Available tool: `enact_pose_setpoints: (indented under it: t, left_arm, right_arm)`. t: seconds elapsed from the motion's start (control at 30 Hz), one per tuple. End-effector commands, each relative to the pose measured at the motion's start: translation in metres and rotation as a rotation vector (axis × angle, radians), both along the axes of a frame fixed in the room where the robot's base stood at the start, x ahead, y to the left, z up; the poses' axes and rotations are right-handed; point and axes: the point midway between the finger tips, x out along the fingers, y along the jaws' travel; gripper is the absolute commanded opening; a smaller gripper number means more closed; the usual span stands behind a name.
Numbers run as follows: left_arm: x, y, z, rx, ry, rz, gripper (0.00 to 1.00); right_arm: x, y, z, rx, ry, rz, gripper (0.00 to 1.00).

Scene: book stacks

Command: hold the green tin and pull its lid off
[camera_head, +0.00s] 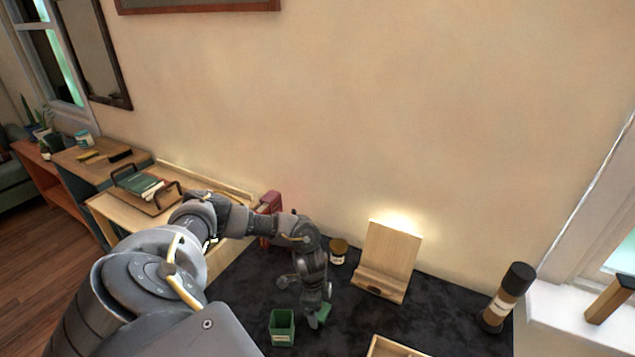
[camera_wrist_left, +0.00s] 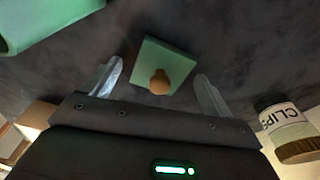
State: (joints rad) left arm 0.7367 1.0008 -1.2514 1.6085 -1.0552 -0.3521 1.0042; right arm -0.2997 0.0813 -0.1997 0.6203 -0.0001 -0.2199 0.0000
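The green tin (camera_head: 282,329) stands open-topped on the dark tabletop in the head view. Part of it shows at the upper left of the left wrist view (camera_wrist_left: 45,22). Its green lid (camera_wrist_left: 172,58), square with a round wooden knob (camera_wrist_left: 159,82), is off the tin. In the head view the lid (camera_head: 324,312) is just right of the tin, by my left gripper (camera_head: 303,301). In the left wrist view my left gripper's fingers (camera_wrist_left: 160,88) are spread, with the knob between them and gaps on both sides. My right gripper is not in view.
A jar labelled CLIPS (camera_wrist_left: 284,124) stands near the gripper. A wooden stand (camera_head: 388,262) is behind to the right, with a dark-capped bottle (camera_head: 507,298) farther right. A wooden box edge (camera_head: 393,347) is in front. Dark tabletop (camera_head: 440,315) is clear between them.

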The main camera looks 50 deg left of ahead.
Motion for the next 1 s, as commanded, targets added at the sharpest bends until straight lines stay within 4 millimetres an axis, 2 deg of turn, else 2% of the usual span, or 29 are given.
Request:
enact_pose_setpoints:
  t: [0.27,0.37,0.7,0.83,1.0]
  left_arm:
    - [0.0,0.001,0.006,0.001,-0.001,0.0,0.85]
    - [0.0,0.002,0.02,0.0,-0.003,-0.002,0.85]
    - [-0.004,0.009,0.09,0.0,-0.005,-0.001,0.85]
    - [-0.005,0.011,0.108,0.001,-0.003,-0.002,0.85]
    - [-0.006,0.013,0.121,0.0,-0.001,-0.001,0.85]
  right_arm:
    - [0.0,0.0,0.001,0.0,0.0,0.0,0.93]
    - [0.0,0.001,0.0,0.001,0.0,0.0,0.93]
    - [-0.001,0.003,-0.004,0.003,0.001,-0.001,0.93]
    - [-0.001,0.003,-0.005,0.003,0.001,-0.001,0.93]
    - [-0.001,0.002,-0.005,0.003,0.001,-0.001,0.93]
